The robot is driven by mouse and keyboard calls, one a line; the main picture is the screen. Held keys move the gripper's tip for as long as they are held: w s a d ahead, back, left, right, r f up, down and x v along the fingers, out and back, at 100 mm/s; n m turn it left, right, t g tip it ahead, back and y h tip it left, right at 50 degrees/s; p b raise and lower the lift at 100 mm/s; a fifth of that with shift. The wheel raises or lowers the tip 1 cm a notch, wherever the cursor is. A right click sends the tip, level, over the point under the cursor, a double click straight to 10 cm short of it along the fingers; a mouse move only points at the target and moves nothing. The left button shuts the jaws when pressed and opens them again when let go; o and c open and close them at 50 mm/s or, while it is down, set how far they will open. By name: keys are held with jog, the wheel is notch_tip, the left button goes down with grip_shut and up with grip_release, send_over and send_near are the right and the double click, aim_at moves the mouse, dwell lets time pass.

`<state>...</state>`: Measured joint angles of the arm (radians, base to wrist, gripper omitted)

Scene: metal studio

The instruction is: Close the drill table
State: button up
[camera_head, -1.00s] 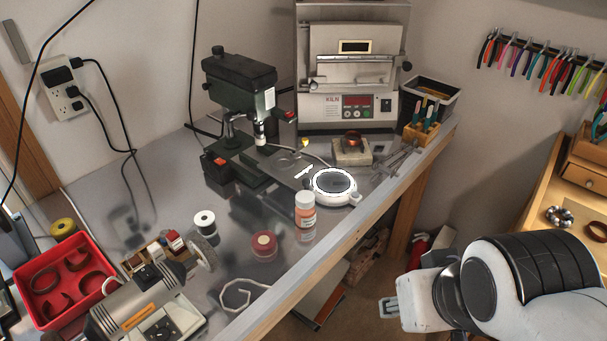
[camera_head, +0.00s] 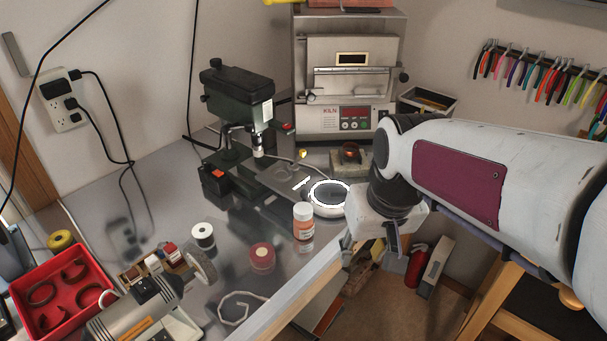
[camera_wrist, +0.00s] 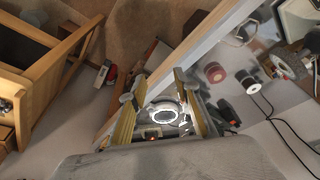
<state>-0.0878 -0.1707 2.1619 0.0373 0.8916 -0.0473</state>
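The dark green drill press (camera_head: 240,100) stands on the metal bench, left of the kiln. A flat grey plate, which looks like its drill table (camera_head: 275,180), sticks out below the chuck toward the bench front. A white round device with a bright ring (camera_head: 330,194) sits at the plate's front end; I cannot tell if they touch. My gripper (camera_head: 370,248) is by the bench's front edge, to the right of and nearer than the ring. In the wrist view my gripper (camera_wrist: 155,88) has its fingers apart with nothing held; the bright ring (camera_wrist: 164,113) shows between them, beyond.
An orange-labelled bottle (camera_head: 303,222) and a red round tin (camera_head: 262,256) stand near the ring and front edge. The kiln (camera_head: 350,85) is at the back. A red tray (camera_head: 62,290) lies at left. A wooden drawer unit (camera_wrist: 45,75) shows in the wrist view.

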jog(key=w+a+f+n, duration=0.1)
jog(key=w+a, duration=0.2)
jog(key=w, duration=0.5)
jog(key=w+a+f+n, duration=0.1)
jog(key=w+a, duration=0.1)
jog(key=w, duration=0.6)
jog(key=n+t+y, duration=0.1)
send_near(305, 193)
jog(key=shift+f, duration=0.15)
jog(key=shift+f, duration=0.1)
jog(key=shift+x, duration=3.8)
jog(key=shift+w, duration=0.1)
grip_shut()
